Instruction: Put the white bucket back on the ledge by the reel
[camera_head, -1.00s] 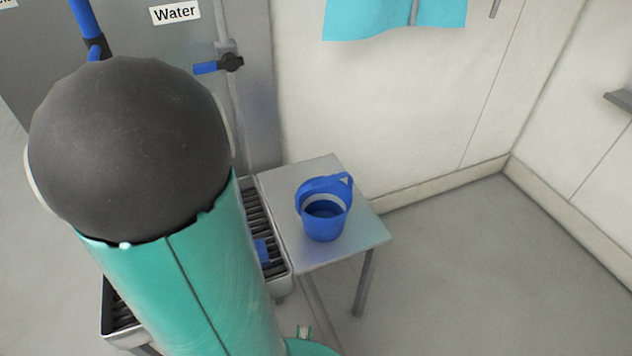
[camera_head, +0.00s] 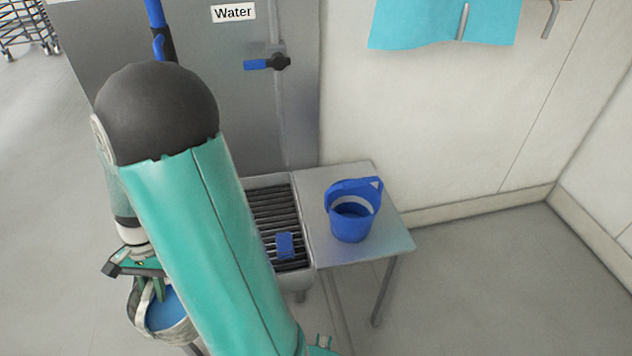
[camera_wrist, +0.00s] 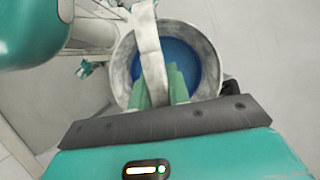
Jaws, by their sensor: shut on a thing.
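The white bucket (camera_head: 182,334) hangs from my gripper (camera_head: 158,290) at the lower left of the head view, left of my arm. In the wrist view the bucket (camera_wrist: 122,78) is seen from above, with blue contents inside and its pale handle (camera_wrist: 150,60) standing up across it. My gripper (camera_wrist: 160,90) is shut on the handle. My arm covers part of the scene in the head view. Neither the ledge nor the reel can be made out for certain.
A blue bucket (camera_head: 350,224) stands on a grey side table (camera_head: 312,215). Beside it is a grated basin (camera_head: 272,182) with a small blue block (camera_head: 285,246) on it. A grey panel with a "Water" sign (camera_head: 233,12) and a blue-handled valve (camera_head: 268,64) rises behind. Floor at right is clear.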

